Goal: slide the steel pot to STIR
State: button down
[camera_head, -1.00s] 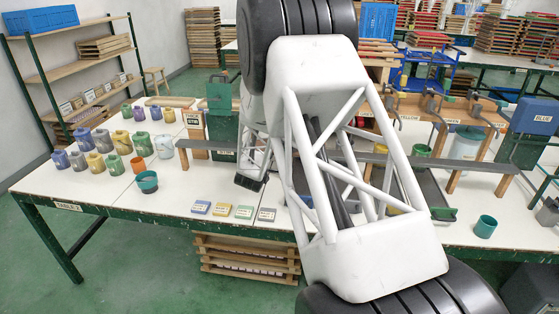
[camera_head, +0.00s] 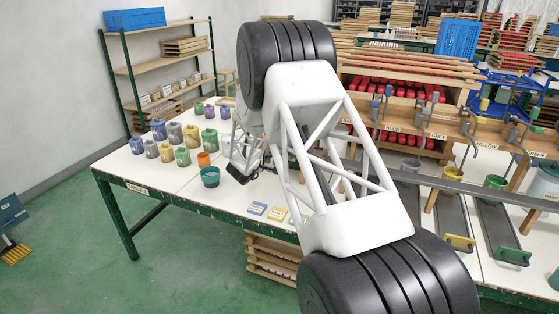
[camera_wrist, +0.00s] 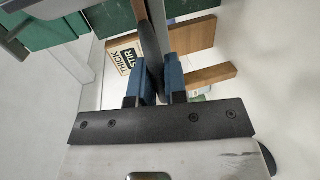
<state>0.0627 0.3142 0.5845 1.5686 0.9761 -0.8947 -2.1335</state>
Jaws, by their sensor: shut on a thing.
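My gripper (camera_wrist: 160,80) shows two blue fingers in the wrist view. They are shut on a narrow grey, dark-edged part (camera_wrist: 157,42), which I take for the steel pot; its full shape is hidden. A board with the THICK STIR label (camera_wrist: 125,58) stands just beyond the fingers. In the head view my gripper (camera_head: 238,172) is low over the table, right of the teal pot (camera_head: 210,177). My arm hides much of the area behind it, and I cannot make out the steel pot there.
Several coloured pots (camera_head: 182,156) and an orange cup (camera_head: 204,159) stand left of my gripper. Small label cards (camera_head: 257,209) lie near the front edge. A long grey rail (camera_head: 470,187) crosses the right side. A wooden block (camera_wrist: 211,75) is close beyond the right finger.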

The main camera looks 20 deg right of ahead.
jog(key=w+a, duration=0.4)
jog(key=shift+w+a, duration=0.15)
jog(key=c, duration=1.2)
grip_release()
jog(key=shift+o, duration=0.2)
jog(key=v, duration=0.7)
jog(key=shift+s+a, duration=0.3)
jog(key=shift+r, duration=0.1)
